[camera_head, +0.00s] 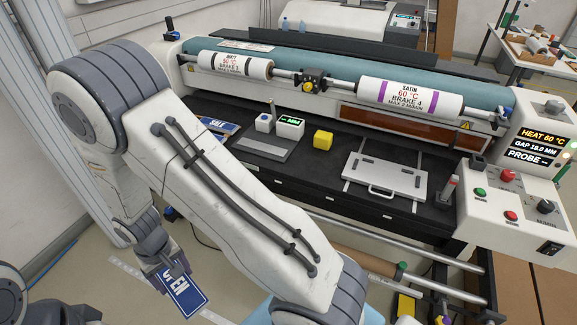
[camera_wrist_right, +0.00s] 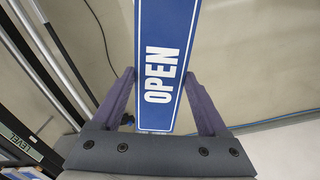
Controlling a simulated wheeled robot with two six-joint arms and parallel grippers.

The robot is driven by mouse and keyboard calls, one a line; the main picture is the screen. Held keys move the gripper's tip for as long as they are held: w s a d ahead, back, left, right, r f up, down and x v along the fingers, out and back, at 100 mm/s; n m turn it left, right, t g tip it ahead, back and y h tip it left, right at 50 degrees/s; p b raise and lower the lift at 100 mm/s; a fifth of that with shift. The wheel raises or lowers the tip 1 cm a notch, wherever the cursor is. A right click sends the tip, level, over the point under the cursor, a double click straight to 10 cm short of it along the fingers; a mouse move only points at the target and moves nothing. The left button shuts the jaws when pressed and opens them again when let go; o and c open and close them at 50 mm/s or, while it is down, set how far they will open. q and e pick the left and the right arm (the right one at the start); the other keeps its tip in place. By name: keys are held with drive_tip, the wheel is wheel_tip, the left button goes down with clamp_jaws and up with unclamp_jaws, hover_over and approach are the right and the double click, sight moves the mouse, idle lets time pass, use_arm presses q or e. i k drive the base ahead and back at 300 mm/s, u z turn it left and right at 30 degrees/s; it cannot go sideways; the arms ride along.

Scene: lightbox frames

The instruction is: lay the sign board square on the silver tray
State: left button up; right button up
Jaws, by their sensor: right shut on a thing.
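The sign board (camera_head: 187,297) is a blue panel with a white border and white lettering. It reads OPEN in the right wrist view (camera_wrist_right: 165,62). My right gripper (camera_head: 174,273) is shut on it at one end, low at the left of the head view, off the front of the machine. The board hangs tilted there, well apart from the tray. The silver tray (camera_head: 372,172) is a pale flat plate with a handle at its near edge, on the black bench at the right. My left gripper is not in view.
A yellow cube (camera_head: 323,139), a small white box (camera_head: 290,127), a grey plate (camera_head: 263,146) and another blue sign (camera_head: 217,125) lie left of the tray. Printed rolls (camera_head: 410,98) run behind. A control box (camera_head: 510,205) stands right of the tray.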

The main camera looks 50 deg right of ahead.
sight(385, 174)
drive_tip(key=k, duration=1.15)
drive_tip(key=z, duration=1.25)
drive_tip(key=i, duration=1.05)
